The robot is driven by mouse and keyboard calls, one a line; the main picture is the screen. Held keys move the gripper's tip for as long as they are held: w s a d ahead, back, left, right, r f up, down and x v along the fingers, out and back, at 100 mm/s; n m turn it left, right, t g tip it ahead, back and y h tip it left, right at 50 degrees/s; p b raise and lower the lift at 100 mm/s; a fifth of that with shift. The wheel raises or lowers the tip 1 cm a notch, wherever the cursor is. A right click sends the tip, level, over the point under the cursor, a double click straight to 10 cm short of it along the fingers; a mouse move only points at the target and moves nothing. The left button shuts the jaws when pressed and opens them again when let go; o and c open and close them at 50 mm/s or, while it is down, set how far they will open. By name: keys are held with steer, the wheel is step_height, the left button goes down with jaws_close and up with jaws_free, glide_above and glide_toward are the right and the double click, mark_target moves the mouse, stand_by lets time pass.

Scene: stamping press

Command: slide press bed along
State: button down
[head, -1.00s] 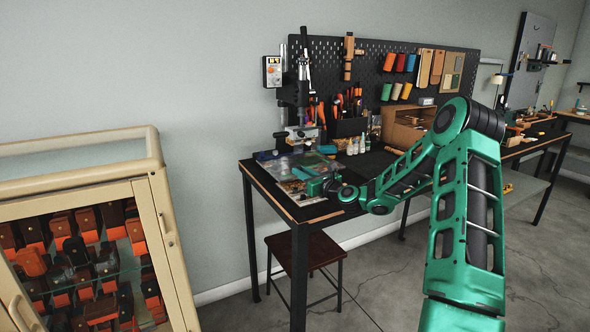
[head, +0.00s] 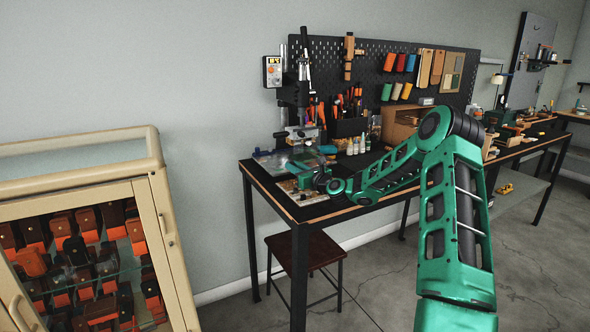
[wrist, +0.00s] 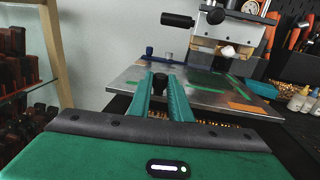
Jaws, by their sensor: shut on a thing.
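The stamping press (head: 296,92) stands upright on the near-left end of the dark workbench, and its head also shows at the top of the wrist view (wrist: 232,32). The press bed is a flat grey metal plate (wrist: 118,88) with green marks, lying under the press head. A dark knob (wrist: 160,81) is at the bed's near edge. My gripper (wrist: 161,86) has its two green fingers closed on either side of this knob. In the head view my gripper (head: 319,180) is low at the bed's near side, and its fingers are too small to make out.
A cabinet (head: 160,205) is on the left. A stool (head: 300,255) stands below the bench's front edge.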

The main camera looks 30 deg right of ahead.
steer(key=shift+w+d, duration=0.1)
steer(key=shift+w, duration=0.2)
steer(key=c, duration=1.5)
jaws_free()
steer(key=shift+c, duration=0.2)
